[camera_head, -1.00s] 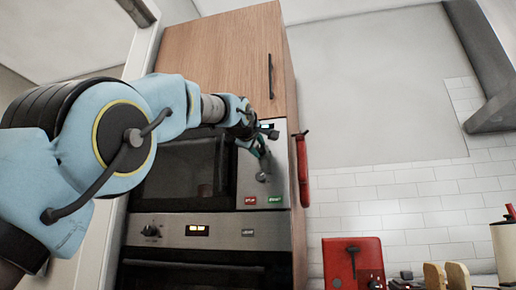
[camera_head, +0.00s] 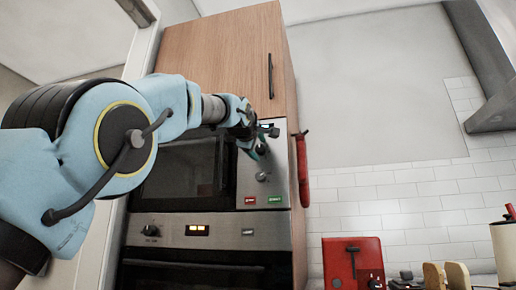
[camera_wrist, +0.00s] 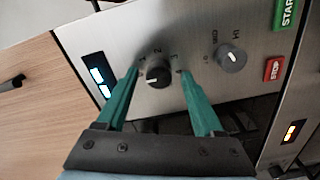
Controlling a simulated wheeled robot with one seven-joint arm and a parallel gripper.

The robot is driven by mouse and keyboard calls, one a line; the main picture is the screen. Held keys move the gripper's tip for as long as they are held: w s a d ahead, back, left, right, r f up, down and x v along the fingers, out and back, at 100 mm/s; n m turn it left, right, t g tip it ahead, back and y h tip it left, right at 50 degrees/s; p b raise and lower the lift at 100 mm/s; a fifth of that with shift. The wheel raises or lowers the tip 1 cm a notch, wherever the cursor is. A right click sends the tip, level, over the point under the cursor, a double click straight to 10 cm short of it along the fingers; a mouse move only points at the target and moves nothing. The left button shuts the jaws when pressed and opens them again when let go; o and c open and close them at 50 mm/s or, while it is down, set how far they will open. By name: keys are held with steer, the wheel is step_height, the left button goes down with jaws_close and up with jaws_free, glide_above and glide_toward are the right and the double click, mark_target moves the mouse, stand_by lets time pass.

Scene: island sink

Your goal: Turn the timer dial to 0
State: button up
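The microwave's control panel (camera_head: 278,185) carries two round dials, one above the other. In the wrist view the black dial (camera_wrist: 157,77) has a white pointer line and small number-like marks around it, too blurred to read surely. It sits between my gripper's green fingertips (camera_wrist: 158,70), with a gap on each side. My gripper is open and close to the panel. In the head view my gripper (camera_head: 254,150) is at the upper dial (camera_head: 261,149). The grey lower dial (camera_head: 261,177) also shows in the wrist view (camera_wrist: 232,57), outside the fingers.
A lit display (camera_wrist: 97,75) is beside the black dial. A red stop button (camera_wrist: 273,68) and green start button (camera_wrist: 285,14) lie beyond the grey dial. The oven (camera_head: 210,232) is below the microwave. A red object (camera_head: 303,168) hangs on the cabinet's right side.

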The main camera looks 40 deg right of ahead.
steer(key=b+v, duration=0.4)
steer(key=v, duration=0.6)
steer(key=shift+s+a+b, duration=0.15)
steer(key=shift+a+b, duration=0.15)
steer(key=shift+a, duration=0.05)
steer(key=shift+f, duration=0.1)
